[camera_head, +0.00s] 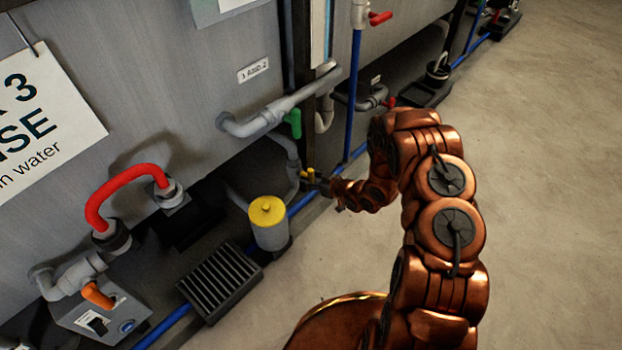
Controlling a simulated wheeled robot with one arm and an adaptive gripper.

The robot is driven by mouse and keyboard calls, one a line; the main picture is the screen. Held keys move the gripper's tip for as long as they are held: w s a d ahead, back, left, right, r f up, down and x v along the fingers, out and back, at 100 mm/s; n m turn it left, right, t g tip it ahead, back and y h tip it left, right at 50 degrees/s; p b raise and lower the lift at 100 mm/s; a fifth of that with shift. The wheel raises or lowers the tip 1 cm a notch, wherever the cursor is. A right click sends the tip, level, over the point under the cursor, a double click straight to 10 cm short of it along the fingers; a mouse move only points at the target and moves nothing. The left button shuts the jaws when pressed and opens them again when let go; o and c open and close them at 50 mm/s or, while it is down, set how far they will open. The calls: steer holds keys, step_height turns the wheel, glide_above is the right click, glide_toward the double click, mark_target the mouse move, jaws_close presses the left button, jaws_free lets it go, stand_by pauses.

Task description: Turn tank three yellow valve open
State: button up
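The tank three panel (150,60) is the grey wall with the "3 ... NSE" sign (40,110). A small yellow valve handle (310,172) shows low by the dark upright post, beside the blue pipe. My copper arm reaches down and left to it. My gripper (316,182) is small and dark in this view, right at the yellow handle. It partly hides the handle, and I cannot tell whether the fingers touch it or how far apart they are.
A yellow-lidded canister (268,225) stands left of my gripper, with a black grate (220,282) beside it. A green handle (294,122) hangs from the grey pipe (290,103) above. A red hose (120,190) loops at left. The concrete floor (550,200) at right is clear.

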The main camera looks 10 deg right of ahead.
steer(key=shift+s, duration=0.15)
steer(key=v, duration=1.1)
steer(key=shift+s+d+r, duration=0.2)
steer(key=shift+s, duration=0.1)
